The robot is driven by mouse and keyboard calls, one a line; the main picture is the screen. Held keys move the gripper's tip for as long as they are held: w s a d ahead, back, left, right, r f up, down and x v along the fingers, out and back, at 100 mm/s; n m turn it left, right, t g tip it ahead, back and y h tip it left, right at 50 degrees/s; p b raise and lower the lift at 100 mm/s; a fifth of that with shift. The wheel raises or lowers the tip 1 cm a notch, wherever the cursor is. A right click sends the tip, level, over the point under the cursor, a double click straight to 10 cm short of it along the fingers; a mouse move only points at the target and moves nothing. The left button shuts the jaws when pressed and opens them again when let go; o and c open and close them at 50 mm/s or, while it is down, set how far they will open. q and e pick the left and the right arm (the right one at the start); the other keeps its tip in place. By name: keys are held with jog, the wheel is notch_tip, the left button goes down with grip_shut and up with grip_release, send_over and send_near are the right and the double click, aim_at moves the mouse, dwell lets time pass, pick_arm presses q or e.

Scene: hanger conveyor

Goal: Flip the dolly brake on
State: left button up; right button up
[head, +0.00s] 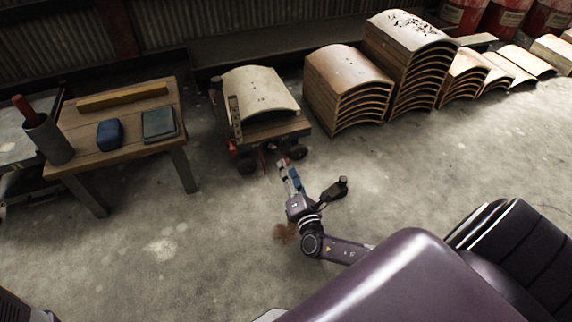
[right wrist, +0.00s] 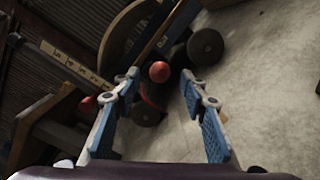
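The dolly (head: 270,131) is a low wooden cart with red metal parts and dark wheels, carrying a curved pale panel (head: 258,92). In the right wrist view, a red ball knob (right wrist: 160,72) on a red lever, which looks like the brake, shows near the dolly's dark wheels (right wrist: 205,47). My right gripper (head: 285,166) reaches low toward the dolly's near side. Its blue-padded fingers (right wrist: 163,88) are spread apart, with the knob framed between their tips. I cannot tell whether either finger touches it. My left gripper is not in view.
A wooden table (head: 150,95) with a blue block (head: 109,134), a dark flat box (head: 159,124) and a grey cylinder (head: 48,138) stands left of the dolly. Stacks of curved panels (head: 345,85) stand to its right. The concrete floor in front is clear.

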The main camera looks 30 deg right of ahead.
aim_at(281, 157)
jog(key=b+x, duration=0.1)
jog(key=x, duration=0.3)
jog(key=shift+f, duration=0.1)
jog(key=shift+w+d+b, duration=0.1)
jog(key=shift+w+b, duration=0.15)
jog(key=shift+b, duration=0.05)
jog(key=shift+c, duration=0.5)
grip_shut()
